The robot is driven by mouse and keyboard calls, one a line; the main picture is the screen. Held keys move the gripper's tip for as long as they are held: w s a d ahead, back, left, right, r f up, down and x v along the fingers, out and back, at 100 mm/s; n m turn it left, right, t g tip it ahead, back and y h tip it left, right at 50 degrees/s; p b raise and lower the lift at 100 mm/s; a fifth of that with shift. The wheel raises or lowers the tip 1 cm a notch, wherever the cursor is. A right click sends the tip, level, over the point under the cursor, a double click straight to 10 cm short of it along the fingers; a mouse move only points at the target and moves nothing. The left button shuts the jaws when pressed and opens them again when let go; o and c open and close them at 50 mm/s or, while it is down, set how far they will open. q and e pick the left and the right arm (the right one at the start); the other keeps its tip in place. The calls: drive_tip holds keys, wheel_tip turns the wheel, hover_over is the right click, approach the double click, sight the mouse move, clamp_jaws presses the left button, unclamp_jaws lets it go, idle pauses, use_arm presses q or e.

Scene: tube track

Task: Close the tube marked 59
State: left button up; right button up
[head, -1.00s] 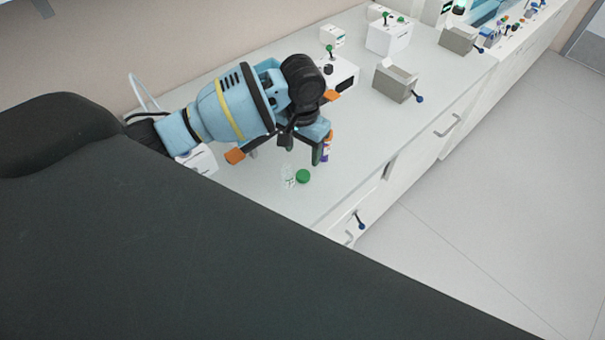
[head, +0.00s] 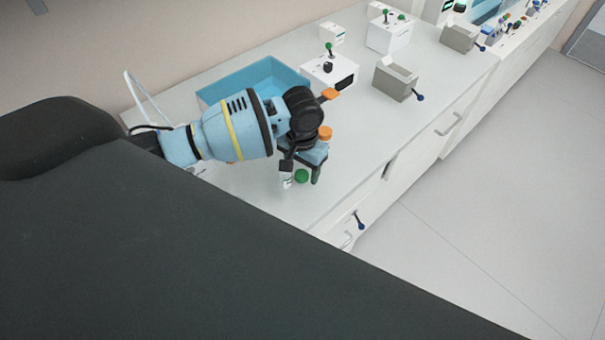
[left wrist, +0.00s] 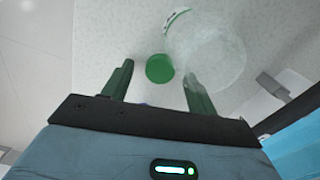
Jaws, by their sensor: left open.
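A green cap (head: 302,176) lies on the bench near its front edge. A clear tube (head: 286,181) with a green-lidless, pale look stands or lies just left of the cap; its number cannot be read. My left gripper (head: 300,170) is open and over the cap. In the left wrist view, the green cap (left wrist: 159,69) shows between the two dark fingertips of the left gripper (left wrist: 159,74), with space on both sides. The clear tube (left wrist: 212,52) is close beside the right-hand finger there, large and see-through, with a partly visible white label. My right gripper is out of view.
A blue tray (head: 215,92) lies farther back against the wall. A white device (head: 320,72) and a grey box (head: 392,82) stand to the right. The front-right bench top is clear.

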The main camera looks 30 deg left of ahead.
sight(302, 173)
use_arm(q)
drive_tip(key=shift+f, duration=0.25)
drive_tip(key=c, duration=1)
drive_tip(key=shift+c, duration=0.2)
drive_tip(key=shift+r, duration=0.1)
drive_tip(key=shift+r, duration=0.6)
wheel_tip(302, 173, up, 2)
drive_tip(key=shift+r, duration=0.25)
drive_tip(key=s+d+r, duration=0.1)
drive_tip(key=d, duration=1.5)
drive_tip(key=shift+s, duration=0.35)
